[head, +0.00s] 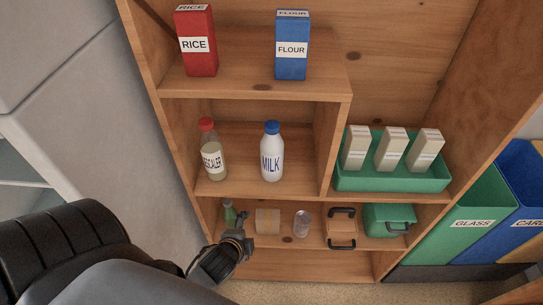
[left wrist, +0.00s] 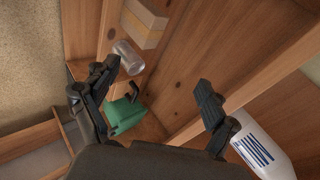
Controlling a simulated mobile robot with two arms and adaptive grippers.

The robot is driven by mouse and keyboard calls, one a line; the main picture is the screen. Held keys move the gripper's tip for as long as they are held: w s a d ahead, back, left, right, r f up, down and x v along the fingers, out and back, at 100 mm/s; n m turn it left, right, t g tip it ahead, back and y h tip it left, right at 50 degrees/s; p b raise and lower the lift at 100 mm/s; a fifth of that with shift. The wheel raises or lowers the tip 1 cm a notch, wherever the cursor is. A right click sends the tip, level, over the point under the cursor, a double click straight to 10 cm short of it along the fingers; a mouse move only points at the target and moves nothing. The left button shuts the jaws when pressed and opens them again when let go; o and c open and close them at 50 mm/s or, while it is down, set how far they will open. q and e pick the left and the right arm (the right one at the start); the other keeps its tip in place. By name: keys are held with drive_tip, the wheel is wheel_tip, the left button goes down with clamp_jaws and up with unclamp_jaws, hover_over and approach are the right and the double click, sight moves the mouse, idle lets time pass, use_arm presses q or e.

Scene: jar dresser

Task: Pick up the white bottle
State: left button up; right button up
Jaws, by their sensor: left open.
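The white bottle (head: 271,158), labelled MILK with a blue cap, stands upright on the middle shelf. It also shows at the lower right of the left wrist view (left wrist: 262,150), partly cut off by the edge and beyond the right finger. My left gripper (head: 240,236) is low and to the left of the bottle, in front of the lower shelf, apart from it. In the left wrist view the gripper (left wrist: 155,88) has its two fingers spread wide, with nothing held between them. My right gripper is in neither view.
A red-capped bottle (head: 212,156) stands left of the milk. A divider and green tray (head: 390,181) with several cartons are to its right. Red RICE (head: 196,45) and blue FLOUR (head: 291,48) packages stand above. A jar (head: 302,224) and green case (head: 387,220) are below.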

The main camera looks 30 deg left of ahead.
use_arm(q)
drive_tip(key=w+a+r+m+t, duration=0.1)
drive_tip(key=r+m, duration=0.2)
drive_tip(key=r, duration=0.1)
drive_tip(key=w+a+r+m+t, duration=0.1)
drive_tip(key=a+r+m+t, duration=0.1)
drive_tip(key=r+m, duration=0.1)
drive_tip(key=w+a+r+m+t+y, duration=0.1)
drive_tip(key=r+m+t, duration=0.1)
drive_tip(key=r, duration=0.3)
drive_tip(key=shift+w+a+m, duration=0.2)
drive_tip(key=shift+a+m, duration=0.05)
drive_tip(key=shift+m, duration=0.65)
drive_tip(key=m+t+h, duration=0.4)
drive_tip(key=m, duration=1.1)
approach(265, 158)
drive_tip(key=w, duration=0.2)
drive_tip(key=w+p, duration=0.1)
drive_tip(key=w, duration=0.2)
drive_tip(key=w+p, duration=0.1)
drive_tip(key=w, duration=0.2)
drive_tip(key=shift+d, duration=0.25)
drive_tip(key=w+p, duration=0.2)
drive_tip(key=w, duration=0.2)
drive_tip(key=shift+w+a, duration=0.15)
drive_tip(key=shift+w, duration=0.5)
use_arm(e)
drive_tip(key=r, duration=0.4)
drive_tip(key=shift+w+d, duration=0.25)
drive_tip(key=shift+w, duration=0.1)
